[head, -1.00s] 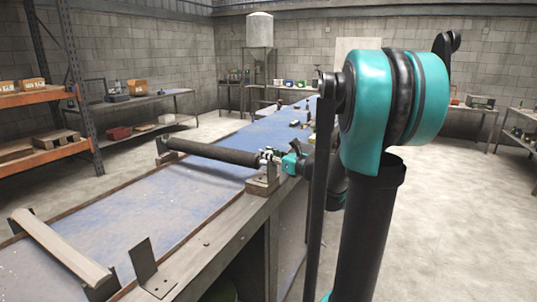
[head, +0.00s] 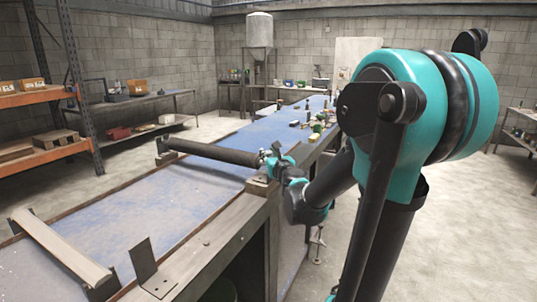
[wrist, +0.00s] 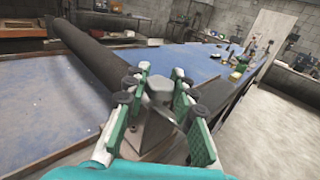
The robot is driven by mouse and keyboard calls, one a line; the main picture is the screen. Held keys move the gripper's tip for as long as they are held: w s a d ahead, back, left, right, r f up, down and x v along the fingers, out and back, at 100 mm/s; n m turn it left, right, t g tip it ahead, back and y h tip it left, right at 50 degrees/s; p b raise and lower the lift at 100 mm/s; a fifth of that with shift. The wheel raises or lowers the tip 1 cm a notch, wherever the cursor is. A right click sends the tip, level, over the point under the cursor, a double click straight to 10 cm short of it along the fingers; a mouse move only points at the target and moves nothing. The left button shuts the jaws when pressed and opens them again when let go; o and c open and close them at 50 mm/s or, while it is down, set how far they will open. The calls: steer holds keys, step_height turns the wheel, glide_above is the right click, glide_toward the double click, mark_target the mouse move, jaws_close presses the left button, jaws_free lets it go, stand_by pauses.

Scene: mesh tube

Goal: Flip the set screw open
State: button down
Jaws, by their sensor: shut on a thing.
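The dark mesh tube (head: 215,153) lies across the blue bench, and in the wrist view (wrist: 85,60) it runs from upper left to the near support. The set screw, a grey metal piece (wrist: 160,88), stands at the tube's near end. My gripper (wrist: 158,92) has its green fingers on both sides of this piece and is shut on it. The head view shows my gripper (head: 270,157) at the near support. My fingers and wrist hide most of the screw there, and its exact angle cannot be told.
The support bracket (head: 258,187) stands on the bench's near edge. Small bottles and tools (head: 312,122) stand farther along the blue bench top (head: 150,215). Open floor lies to the right.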

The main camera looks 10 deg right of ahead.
steer(key=c, duration=1.2)
jaws_free()
steer(key=shift+s, duration=0.1)
steer(key=shift+s+d, duration=0.3)
steer(key=shift+s, duration=1.65)
steer(key=shift+s+d, duration=0.25)
steer(key=shift+s, duration=1.65)
steer(key=shift+s+d, duration=0.3)
steer(key=shift+s, duration=1.65)
